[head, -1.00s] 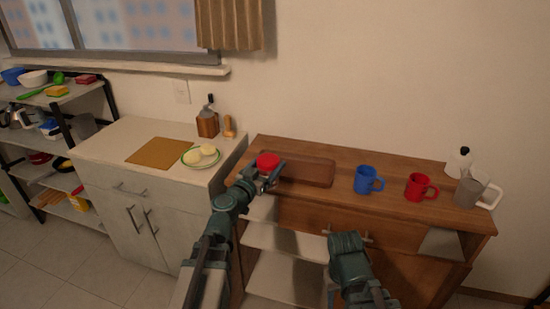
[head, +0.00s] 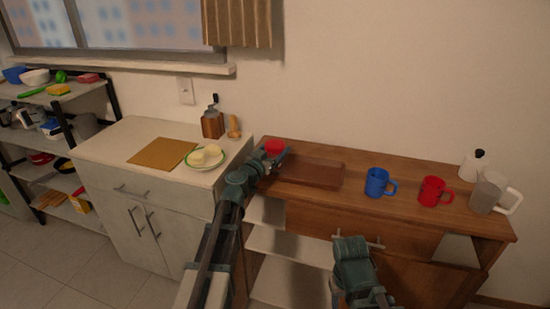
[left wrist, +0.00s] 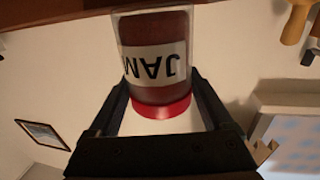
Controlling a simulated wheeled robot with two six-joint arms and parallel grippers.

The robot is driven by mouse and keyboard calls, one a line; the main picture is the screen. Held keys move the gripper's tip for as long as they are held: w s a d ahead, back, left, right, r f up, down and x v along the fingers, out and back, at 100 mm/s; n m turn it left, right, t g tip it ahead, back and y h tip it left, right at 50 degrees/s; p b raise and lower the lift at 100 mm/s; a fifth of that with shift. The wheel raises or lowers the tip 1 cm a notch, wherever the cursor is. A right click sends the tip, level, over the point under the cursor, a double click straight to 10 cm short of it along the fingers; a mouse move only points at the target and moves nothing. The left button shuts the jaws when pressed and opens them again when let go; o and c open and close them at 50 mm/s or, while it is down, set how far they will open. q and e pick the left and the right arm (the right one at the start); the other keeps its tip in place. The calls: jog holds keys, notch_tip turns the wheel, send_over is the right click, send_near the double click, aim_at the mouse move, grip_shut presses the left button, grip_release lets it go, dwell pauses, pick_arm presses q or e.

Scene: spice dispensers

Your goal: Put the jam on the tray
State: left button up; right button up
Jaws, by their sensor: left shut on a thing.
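The jam is a glass jar with a red lid (head: 274,147) and a white label. In the left wrist view the jam jar (left wrist: 155,60) appears upside down between my fingers, its lid low in the picture. My left gripper (head: 272,158) is shut on it. The brown wooden tray (head: 325,176) lies on the wooden cabinet top. In the head view the jar shows just left of the tray's back left corner. I cannot tell whether the jar touches the cabinet top. My right gripper is out of view.
A blue mug (head: 377,183), a red mug (head: 432,191), a grey pitcher (head: 488,193) and a white bottle (head: 472,166) stand right of the tray. On the left counter are a plate (head: 204,164) of pale food, a cutting board (head: 162,153) and a grinder (head: 212,122).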

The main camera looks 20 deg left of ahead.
pick_arm(q)
notch_tip(320, 180, down, 2)
jog(key=shift+f+b, duration=0.1)
jog(key=shift+b, duration=0.55)
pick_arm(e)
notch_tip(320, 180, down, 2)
pick_arm(q)
jog(key=o, duration=1.5)
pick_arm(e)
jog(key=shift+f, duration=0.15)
pick_arm(q)
jog(key=shift+s, duration=0.25)
jog(key=v, duration=1.1)
jog(key=shift+s+a, duration=0.15)
jog(key=shift+s, duration=0.15)
